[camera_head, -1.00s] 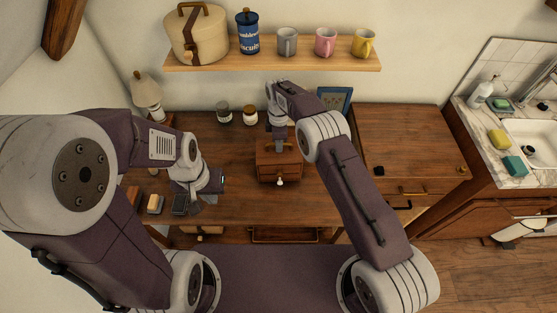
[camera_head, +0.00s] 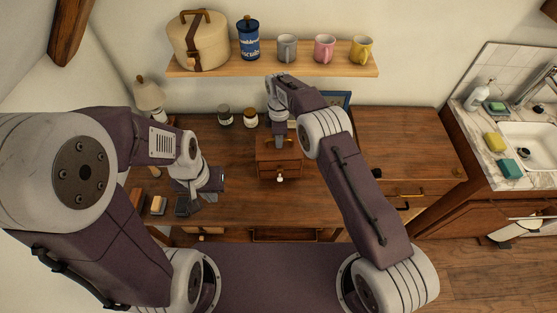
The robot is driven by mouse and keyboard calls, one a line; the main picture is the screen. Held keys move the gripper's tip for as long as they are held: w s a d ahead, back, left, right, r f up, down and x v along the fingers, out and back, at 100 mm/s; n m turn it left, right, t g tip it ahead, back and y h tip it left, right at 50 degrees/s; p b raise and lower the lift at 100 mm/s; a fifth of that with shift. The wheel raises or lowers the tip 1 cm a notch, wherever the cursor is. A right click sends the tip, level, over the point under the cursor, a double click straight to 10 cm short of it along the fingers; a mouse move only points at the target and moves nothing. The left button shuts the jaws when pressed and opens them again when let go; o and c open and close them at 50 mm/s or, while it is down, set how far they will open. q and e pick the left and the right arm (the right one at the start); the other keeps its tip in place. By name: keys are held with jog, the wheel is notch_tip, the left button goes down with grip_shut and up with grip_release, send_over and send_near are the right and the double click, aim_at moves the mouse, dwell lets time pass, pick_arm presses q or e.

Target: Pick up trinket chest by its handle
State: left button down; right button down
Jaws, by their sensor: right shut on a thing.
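The trinket chest (camera_head: 279,165) is a small brown wooden box with a pale knob on its front, over the middle of the wooden desk (camera_head: 325,205). My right gripper (camera_head: 280,131) points down at the chest's top from behind and is shut on its handle, which the fingers mostly hide. I cannot clearly see a gap under the chest. My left gripper (camera_head: 202,192) is low over the left part of the desk, away from the chest. Its fingertips are too small and dark to tell open from shut.
Two jars (camera_head: 250,117) stand behind the chest, and a blue picture frame (camera_head: 338,99) is partly behind my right arm. Small blocks (camera_head: 158,205) lie at the desk's left. A wall shelf (camera_head: 275,66) holds mugs above. The desk right of the chest is clear.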

jog(key=shift+r+p, duration=1.5)
jog(key=shift+r, duration=0.9)
jog(key=shift+f, duration=0.1)
